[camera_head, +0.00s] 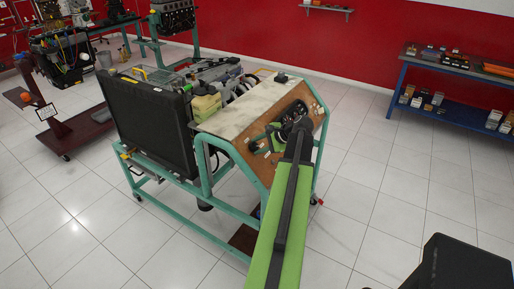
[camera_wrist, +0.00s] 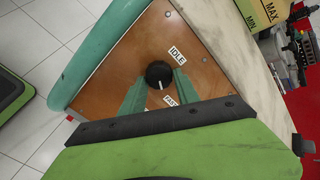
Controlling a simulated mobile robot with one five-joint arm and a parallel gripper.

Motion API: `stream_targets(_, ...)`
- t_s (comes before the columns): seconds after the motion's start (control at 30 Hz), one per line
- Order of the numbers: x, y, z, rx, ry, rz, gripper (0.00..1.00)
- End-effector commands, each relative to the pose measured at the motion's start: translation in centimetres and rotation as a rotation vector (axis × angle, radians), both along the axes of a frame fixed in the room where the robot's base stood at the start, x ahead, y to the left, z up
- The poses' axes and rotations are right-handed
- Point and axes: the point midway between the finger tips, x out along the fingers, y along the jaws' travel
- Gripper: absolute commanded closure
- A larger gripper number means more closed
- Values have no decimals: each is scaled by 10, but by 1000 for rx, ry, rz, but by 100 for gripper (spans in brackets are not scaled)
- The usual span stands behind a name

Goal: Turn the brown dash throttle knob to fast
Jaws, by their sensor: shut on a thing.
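The throttle knob (camera_wrist: 158,74) is round and black with a white pointer line, set on the brown dash panel (camera_wrist: 205,75). Its pointer faces down in the wrist view, toward the FAST label (camera_wrist: 171,100). The IDLE label (camera_wrist: 177,55) is above and right of the knob. My gripper (camera_wrist: 160,76) has its two teal fingers on either side of the knob, shut on it. In the head view my green arm reaches the brown panel (camera_head: 258,168) of the engine trainer, and I cannot clearly make out the knob there.
The trainer stands on a teal frame (camera_head: 230,208) with a large black radiator (camera_head: 150,128) at left. A marble-like top plate (camera_head: 238,108) lies above the panel. A blue workbench (camera_head: 450,105) with small boxes is at right. Tiled floor is clear between them.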

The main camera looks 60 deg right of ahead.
Motion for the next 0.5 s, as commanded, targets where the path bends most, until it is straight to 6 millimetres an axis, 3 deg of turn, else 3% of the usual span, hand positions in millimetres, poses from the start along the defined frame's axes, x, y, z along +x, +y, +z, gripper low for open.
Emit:
stream_targets(0.37, 2, 2, 1, 7, -5, 0, 100)
stream_targets(0.4, 2, 2, 1, 6, -5, 0, 59)
stream_targets(0.5, 2, 2, 1, 6, -3, 0, 46)
